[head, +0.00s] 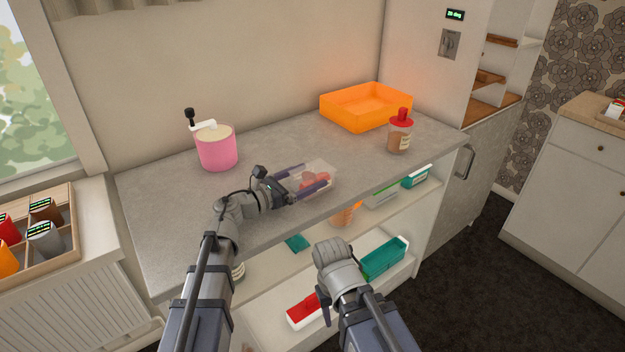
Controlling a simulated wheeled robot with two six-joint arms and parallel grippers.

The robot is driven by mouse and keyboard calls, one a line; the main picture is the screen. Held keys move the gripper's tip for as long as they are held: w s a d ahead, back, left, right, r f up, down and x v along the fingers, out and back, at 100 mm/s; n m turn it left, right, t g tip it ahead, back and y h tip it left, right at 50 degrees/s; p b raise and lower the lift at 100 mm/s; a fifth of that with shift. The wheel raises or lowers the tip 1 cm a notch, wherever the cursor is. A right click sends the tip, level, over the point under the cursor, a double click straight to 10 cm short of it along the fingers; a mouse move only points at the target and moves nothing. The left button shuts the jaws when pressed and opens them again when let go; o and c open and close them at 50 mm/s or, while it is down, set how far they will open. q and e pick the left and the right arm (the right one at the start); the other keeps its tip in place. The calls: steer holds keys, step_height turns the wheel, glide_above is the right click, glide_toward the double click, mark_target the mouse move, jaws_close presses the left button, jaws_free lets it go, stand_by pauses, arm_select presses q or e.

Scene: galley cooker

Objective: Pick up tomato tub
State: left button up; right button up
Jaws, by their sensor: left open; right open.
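The tomato tub (321,171) is a small clear container with red tomatoes in it, standing on the grey worktop near its front edge. My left gripper (314,177) is open at the tub, one dark finger on its far left side and the other along its near side. Whether the fingers touch the tub cannot be told. My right gripper (324,308) is low in front of the shelves, below the worktop and well apart from the tub. It is open, and my own wrist hides part of it.
On the worktop (150,205) stand a pink canister (217,152) with a pump, an orange tray (366,108) and a red-topped jar (399,137). Below are shelves with a teal bin (384,260) and a red-and-white box (304,310).

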mark_target(328, 165)
arm_select(q)
steer(key=x, duration=0.4)
steer(key=shift+w+d+r, duration=0.15)
steer(key=shift+d+r, duration=0.1)
steer(key=shift+r, duration=0.1)
steer(key=shift+c, duration=0.4)
steer(key=c, duration=1.2)
steer(key=shift+o, duration=0.2)
steer(key=shift+r+p, duration=0.2)
steer(key=shift+p, duration=0.2)
step_height(328, 165, up, 10)
steer(key=p, duration=1)
